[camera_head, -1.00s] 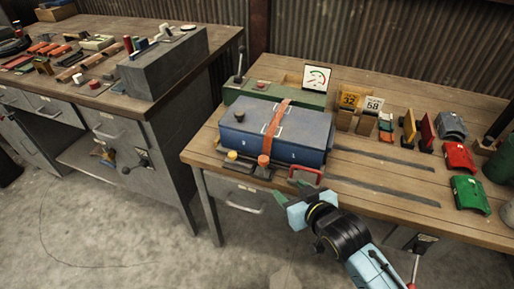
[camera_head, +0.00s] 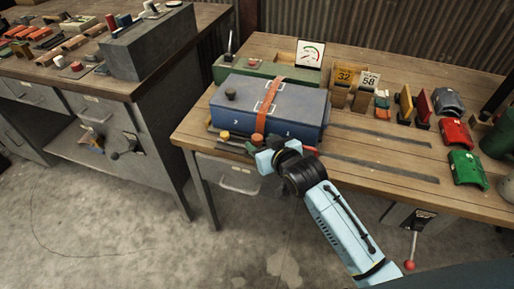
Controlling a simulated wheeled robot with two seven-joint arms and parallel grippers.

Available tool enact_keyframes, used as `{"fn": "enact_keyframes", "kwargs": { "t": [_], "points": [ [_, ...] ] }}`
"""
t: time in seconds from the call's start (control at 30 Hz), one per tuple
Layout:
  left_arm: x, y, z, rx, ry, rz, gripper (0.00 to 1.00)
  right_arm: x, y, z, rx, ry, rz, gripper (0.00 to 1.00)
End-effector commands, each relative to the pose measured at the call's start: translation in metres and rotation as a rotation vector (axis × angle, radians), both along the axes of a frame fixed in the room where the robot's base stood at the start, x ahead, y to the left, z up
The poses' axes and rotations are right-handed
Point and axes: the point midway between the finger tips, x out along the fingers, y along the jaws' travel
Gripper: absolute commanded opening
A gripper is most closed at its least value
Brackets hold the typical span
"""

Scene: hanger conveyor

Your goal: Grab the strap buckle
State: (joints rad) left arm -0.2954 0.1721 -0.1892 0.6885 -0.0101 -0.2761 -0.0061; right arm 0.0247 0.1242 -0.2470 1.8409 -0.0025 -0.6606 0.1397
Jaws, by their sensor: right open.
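An orange strap (camera_head: 273,107) runs over the top of a blue box (camera_head: 302,106) on the wooden bench and down its front. No separate buckle stands out clearly. A small orange-red piece (camera_head: 257,138) sits at the strap's lower front end. My right gripper (camera_head: 265,157), light blue, is open at the bench's front edge, just below that piece. Its fingers are small and partly hidden by the wrist, so I cannot tell whether they touch anything. My left gripper is not in view.
A yellow knob (camera_head: 223,136) stands left of the strap end. A green unit (camera_head: 232,69) and a gauge (camera_head: 312,54) are behind the box.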

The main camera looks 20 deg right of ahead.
Motion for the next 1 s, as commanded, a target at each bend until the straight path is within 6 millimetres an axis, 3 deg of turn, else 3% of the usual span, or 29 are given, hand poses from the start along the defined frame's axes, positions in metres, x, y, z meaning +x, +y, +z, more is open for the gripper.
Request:
{"fn": "enact_keyframes", "kwargs": {
  "t": [0.2, 0.47, 0.87, 1.0],
  "points": [
    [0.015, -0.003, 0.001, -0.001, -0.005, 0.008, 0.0, 0.018, 0.004, -0.008, 0.0, -0.002, 0.0, 0.54],
    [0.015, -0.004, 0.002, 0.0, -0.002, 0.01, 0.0, 0.02, 0.004, -0.008, 0.0, -0.001, 0.0, 0.54],
    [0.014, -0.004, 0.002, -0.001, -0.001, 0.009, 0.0, 0.019, 0.004, -0.008, 0.0, 0.0, 0.0, 0.04],
    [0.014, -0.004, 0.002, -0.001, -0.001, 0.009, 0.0, 0.02, 0.004, -0.008, 0.0, -0.002, 0.0, 0.02]
  ]
}}
